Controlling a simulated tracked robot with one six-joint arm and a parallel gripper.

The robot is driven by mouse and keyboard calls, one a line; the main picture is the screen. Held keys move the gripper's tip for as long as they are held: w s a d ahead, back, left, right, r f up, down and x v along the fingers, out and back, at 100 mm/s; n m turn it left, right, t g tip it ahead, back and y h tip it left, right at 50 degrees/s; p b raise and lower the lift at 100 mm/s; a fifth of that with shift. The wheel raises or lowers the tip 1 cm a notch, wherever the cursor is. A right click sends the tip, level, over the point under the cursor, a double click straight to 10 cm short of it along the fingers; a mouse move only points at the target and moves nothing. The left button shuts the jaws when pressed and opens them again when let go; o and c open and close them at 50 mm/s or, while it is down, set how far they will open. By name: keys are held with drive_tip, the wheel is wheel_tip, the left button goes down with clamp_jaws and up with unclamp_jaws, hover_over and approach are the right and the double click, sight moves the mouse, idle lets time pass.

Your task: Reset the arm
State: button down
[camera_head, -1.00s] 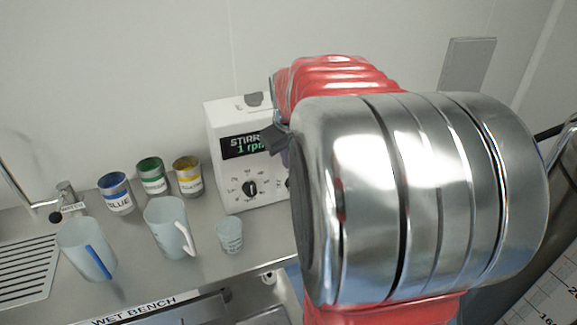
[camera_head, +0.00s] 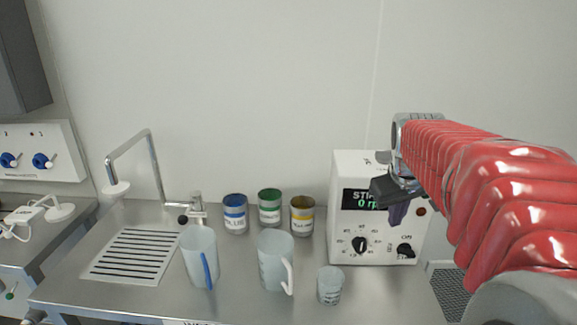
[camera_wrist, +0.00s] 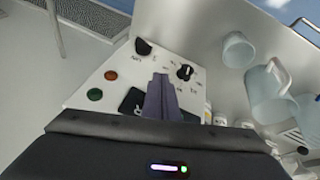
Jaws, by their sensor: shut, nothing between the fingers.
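My gripper (camera_head: 398,212) is at the end of my red arm at the right of the head view, in front of the white stirrer box. Its dark fingers (camera_wrist: 162,98) are together and empty in the wrist view. The stirrer (camera_head: 345,235) stands at the back right of the bench. Its display reads 0, partly hidden behind my gripper. Its knobs show below the display, and they also show in the wrist view (camera_wrist: 185,72). I cannot tell whether the fingers touch the stirrer.
On the wet bench (camera_head: 130,297) stand a jug with a blue handle (camera_head: 197,255), a jug with a pale handle (camera_head: 272,260) and a small beaker (camera_head: 330,284). Blue (camera_head: 235,214), green (camera_head: 269,207) and yellow (camera_head: 302,215) cans stand behind. A tap (camera_head: 150,165) and drain grid are left.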

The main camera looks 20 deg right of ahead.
drive_tip(key=s+a+f+y, duration=0.1)
drive_tip(key=s+a, duration=0.3)
drive_tip(key=a, duration=0.4)
drive_tip(key=s+a+f+n+t+y, duration=0.1)
drive_tip(key=s+a+f, duration=0.1)
drive_tip(key=s+a, duration=0.3)
drive_tip(key=s+a+f+t+y, duration=0.1)
drive_tip(key=s+a, duration=0.4)
drive_tip(key=a, duration=0.7)
drive_tip(key=shift+f, duration=0.85)
drive_tip(key=c, duration=2.5)
unclamp_jaws()
